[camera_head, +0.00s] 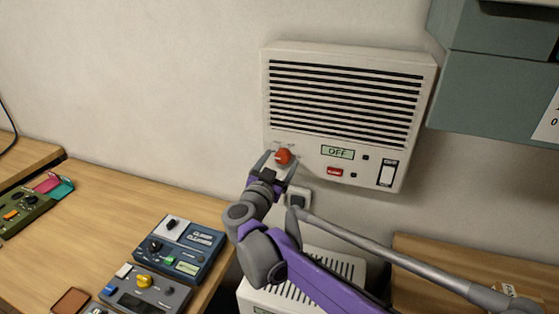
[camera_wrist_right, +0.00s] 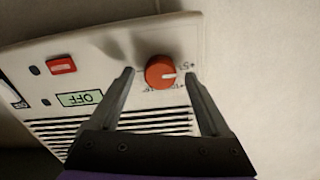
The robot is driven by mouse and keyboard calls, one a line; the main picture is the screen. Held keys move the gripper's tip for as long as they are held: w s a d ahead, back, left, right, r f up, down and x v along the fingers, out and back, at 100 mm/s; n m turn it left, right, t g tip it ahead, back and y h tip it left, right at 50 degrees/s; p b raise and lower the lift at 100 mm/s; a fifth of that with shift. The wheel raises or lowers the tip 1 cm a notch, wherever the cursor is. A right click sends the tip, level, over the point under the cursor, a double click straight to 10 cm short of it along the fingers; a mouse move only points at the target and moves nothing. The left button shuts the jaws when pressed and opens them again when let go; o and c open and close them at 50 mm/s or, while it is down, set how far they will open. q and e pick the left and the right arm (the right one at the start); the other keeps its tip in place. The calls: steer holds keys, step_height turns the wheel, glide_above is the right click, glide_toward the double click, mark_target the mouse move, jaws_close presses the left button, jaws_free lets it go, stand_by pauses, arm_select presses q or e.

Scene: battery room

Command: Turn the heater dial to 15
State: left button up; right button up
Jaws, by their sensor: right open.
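The heater (camera_head: 349,68) is a cream wall unit with dark slats, and its display (camera_head: 338,152) reads OFF. Its orange-red dial (camera_head: 283,156) sits at the lower left of the front panel. My right gripper (camera_head: 274,160) is at the dial, with one finger on each side. In the right wrist view the dial (camera_wrist_right: 160,72) lies between the open fingers of the gripper (camera_wrist_right: 158,75), with a gap on both sides. A pale mark on the dial points right in that view. The small scale print is too blurred to read fully. My left gripper is not in view.
A red button (camera_head: 335,172) and a black-and-white switch (camera_head: 387,173) are on the heater panel. A socket with a plug (camera_head: 298,200) is just below. Control boxes (camera_head: 180,249) stand on the wooden table (camera_head: 110,205) at left. A grey-green cabinet (camera_head: 490,95) hangs at upper right.

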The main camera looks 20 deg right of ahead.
steer(key=shift+w, duration=0.15)
steer(key=shift+c, duration=0.3)
jaws_close()
